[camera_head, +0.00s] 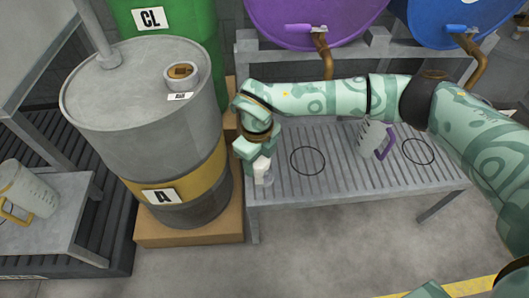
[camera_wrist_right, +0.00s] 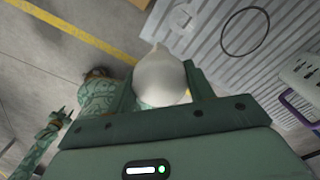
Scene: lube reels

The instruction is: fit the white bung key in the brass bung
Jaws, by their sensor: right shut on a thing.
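The white bung key (camera_head: 262,169) is in my right gripper (camera_head: 260,165), which is shut on it beside the drum, over the left end of the slatted rack. In the right wrist view the key (camera_wrist_right: 161,76) is a pale rounded shape between the two fingers. The brass bung (camera_head: 181,71) sits in a raised collar on top of the grey drum marked A (camera_head: 150,115). The key is apart from the bung, lower and to its right. My left gripper (camera_wrist_right: 62,116) seems to show small in the wrist view; its jaws are too small to read.
A grey pipe (camera_head: 97,35) rises from the drum top. The slatted rack (camera_head: 340,185) holds a jug with a purple handle (camera_head: 372,138). Another jug (camera_head: 27,187) stands at left. A green drum (camera_head: 178,35) and purple and blue reels (camera_head: 300,20) stand behind.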

